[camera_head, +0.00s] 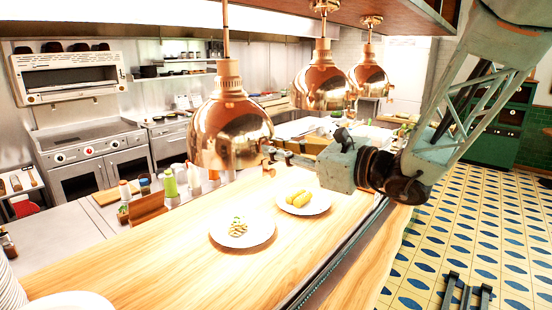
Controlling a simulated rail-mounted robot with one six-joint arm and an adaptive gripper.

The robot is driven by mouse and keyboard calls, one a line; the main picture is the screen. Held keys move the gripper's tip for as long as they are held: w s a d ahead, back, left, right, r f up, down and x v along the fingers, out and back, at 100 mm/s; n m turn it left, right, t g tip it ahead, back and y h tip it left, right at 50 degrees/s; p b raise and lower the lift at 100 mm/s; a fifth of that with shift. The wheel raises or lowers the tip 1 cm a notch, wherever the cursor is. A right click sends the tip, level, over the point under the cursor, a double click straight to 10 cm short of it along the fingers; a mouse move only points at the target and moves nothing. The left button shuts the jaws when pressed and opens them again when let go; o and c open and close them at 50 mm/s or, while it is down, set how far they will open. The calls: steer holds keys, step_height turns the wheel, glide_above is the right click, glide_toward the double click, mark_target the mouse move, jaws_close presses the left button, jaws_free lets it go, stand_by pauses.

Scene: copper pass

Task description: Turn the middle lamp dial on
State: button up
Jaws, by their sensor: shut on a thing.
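Three copper dome lamps hang over the wooden counter: a near one (230,128), one in the middle of the visible row (322,88), and a far one (369,80). My gripper (268,158) reaches in from the right. Its fingertips are at the lower right edge of the near lamp, below and left of the middle one. The fingers are shut on a small part there, seemingly a lamp dial. The part is mostly hidden by the fingers, and its setting cannot be told. No dial shows clearly on the other two lamps.
The wooden counter (160,262) holds a plate of garnished food (242,230) and a plate with yellow rolls (302,200) below the lamps. Bottles (170,184) and a wooden box (148,207) stand behind. A dark rail (335,252) runs along the counter's right edge.

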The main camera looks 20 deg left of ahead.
steer(key=shift+f+n+b, duration=0.1)
steer(key=shift+n+b, duration=0.8)
steer(key=shift+b, duration=0.8)
steer(key=shift+n+b, duration=0.5)
steer(key=shift+b, duration=0.4)
steer(key=o, duration=0.8)
steer(key=shift+o, duration=0.2)
steer(key=v, duration=1.2)
steer(key=shift+s, duration=0.1)
